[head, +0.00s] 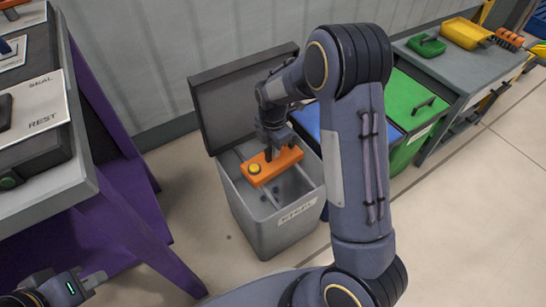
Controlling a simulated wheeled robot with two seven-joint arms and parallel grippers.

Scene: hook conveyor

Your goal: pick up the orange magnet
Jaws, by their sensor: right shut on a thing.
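The orange magnet (287,161) is an orange bar with a yellow round button on its near left end. It is at the mouth of the open grey bin (262,231). My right gripper (269,154) reaches down from above and is shut on the magnet. Part of the bar's top is hidden behind the fingers. My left gripper (94,282) is low at the bottom left, away from the magnet. I cannot make out whether its jaws are open or shut.
The grey bin's dark lid (235,90) stands open against the wall. Small dark bits lie inside the bin. A blue bin and a green bin (405,100) stand to the right, partly behind my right arm. A purple-legged bench (140,215) is on the left.

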